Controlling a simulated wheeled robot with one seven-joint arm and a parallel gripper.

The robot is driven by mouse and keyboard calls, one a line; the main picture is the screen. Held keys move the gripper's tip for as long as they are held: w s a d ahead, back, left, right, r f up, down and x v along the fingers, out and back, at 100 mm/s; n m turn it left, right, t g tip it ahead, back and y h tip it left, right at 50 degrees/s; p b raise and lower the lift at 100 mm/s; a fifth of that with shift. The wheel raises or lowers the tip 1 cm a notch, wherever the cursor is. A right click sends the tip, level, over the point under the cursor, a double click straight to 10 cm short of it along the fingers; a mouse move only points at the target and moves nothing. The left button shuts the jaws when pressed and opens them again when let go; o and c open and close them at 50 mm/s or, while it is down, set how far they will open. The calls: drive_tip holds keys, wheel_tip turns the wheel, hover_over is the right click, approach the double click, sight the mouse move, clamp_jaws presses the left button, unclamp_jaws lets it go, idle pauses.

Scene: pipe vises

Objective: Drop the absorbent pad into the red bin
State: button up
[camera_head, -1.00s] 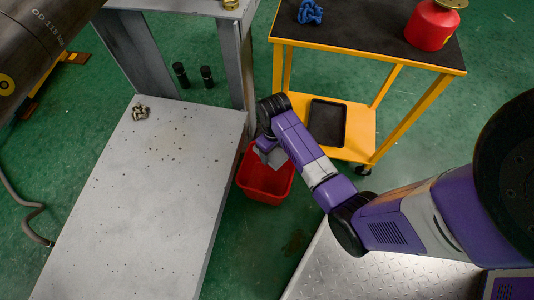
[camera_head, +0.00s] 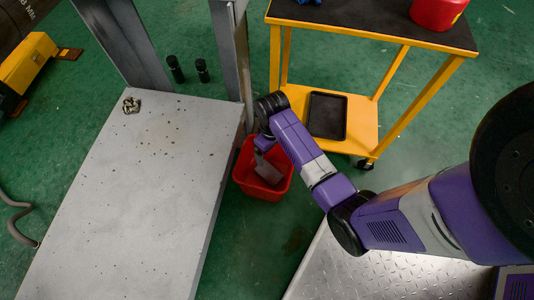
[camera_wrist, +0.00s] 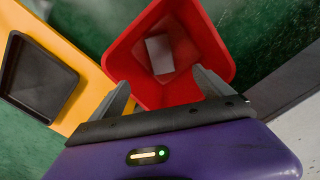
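The absorbent pad is a flat grey rectangle (camera_wrist: 160,54) inside the red bin (camera_wrist: 214,50), seen between and beyond my fingers in the wrist view. The pad also shows in the head view (camera_head: 268,172) within the bin's opening, below my gripper. Whether it rests on the bin floor or is still falling I cannot tell. The red bin (camera_head: 281,188) stands on the green floor, upright. My gripper (camera_wrist: 160,77) is open and empty above the bin, its two fingers spread wide. In the head view my wrist partly hides the bin's far side.
A grey bench (camera_head: 130,200) lies left of the bin, with a small metallic lump (camera_head: 131,105) on it. A yellow cart (camera_head: 360,115) with a black tray (camera_head: 327,115) on its lower shelf stands behind right. Two black cylinders (camera_head: 188,70) stand on the floor behind the bench.

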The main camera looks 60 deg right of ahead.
wheel_tip(320, 180, up, 8)
drive_tip(key=p, duration=0.4)
drive_tip(key=shift+f, duration=0.15)
idle(0.5)
